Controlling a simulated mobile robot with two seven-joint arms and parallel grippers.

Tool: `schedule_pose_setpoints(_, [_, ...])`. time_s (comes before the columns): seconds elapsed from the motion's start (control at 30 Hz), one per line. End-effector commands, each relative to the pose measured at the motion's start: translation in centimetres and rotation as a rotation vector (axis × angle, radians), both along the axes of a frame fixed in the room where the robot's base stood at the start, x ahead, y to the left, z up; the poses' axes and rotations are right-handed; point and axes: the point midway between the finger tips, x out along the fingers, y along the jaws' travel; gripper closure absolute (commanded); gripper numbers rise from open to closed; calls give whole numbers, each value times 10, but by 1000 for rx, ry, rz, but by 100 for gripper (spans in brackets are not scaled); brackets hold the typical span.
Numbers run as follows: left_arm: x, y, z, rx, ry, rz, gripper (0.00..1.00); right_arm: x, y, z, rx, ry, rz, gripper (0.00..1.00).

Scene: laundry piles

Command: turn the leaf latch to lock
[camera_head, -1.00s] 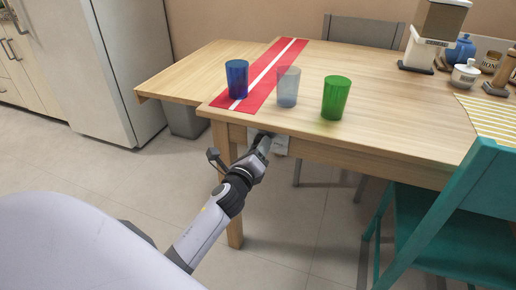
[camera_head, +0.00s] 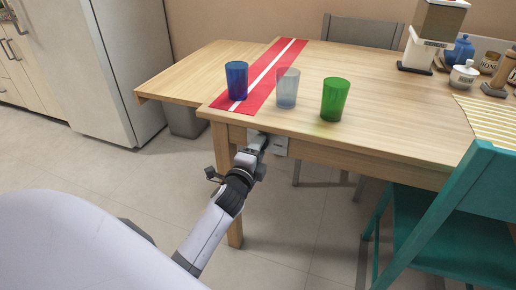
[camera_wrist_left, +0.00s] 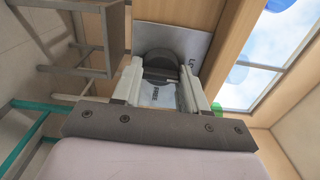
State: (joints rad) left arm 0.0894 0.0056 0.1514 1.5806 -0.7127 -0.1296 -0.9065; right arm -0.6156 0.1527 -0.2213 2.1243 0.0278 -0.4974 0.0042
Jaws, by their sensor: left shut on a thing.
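The leaf latch shows in the left wrist view as a dark round knob (camera_wrist_left: 158,64) on a grey metal plate (camera_wrist_left: 196,44) with partly hidden lettering. The plate is fixed to the wooden table's side below the top; its edge also shows in the head view (camera_head: 280,146). My left gripper (camera_head: 260,138) reaches under the table edge. In the wrist view its two fingers (camera_wrist_left: 160,88) stand on either side of the knob and are shut on it. The fingers hide part of the knob and plate. My right gripper is not in view.
The table leaf (camera_head: 190,72) lies level at the left. A red runner (camera_head: 262,82), a blue cup (camera_head: 237,80), a clear cup (camera_head: 286,88) and a green cup (camera_head: 334,99) are above the gripper. A teal chair (camera_head: 450,215) stands at the right.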

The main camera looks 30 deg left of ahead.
Motion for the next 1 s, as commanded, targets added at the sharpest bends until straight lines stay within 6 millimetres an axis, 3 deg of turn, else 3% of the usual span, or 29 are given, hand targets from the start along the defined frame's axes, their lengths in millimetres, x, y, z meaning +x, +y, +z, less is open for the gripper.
schedule_pose_setpoints(0.63, [0,0,-1,-54,-11,0,88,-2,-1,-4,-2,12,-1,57])
schedule_pose_setpoints(0.67, [0,0,-1,-54,-11,0,54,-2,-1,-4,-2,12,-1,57])
schedule_pose_setpoints(0.73, [0,0,-1,-54,-11,0,32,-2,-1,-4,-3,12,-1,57])
schedule_pose_setpoints(1.0, [0,0,0,-51,-11,0,32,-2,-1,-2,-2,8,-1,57])
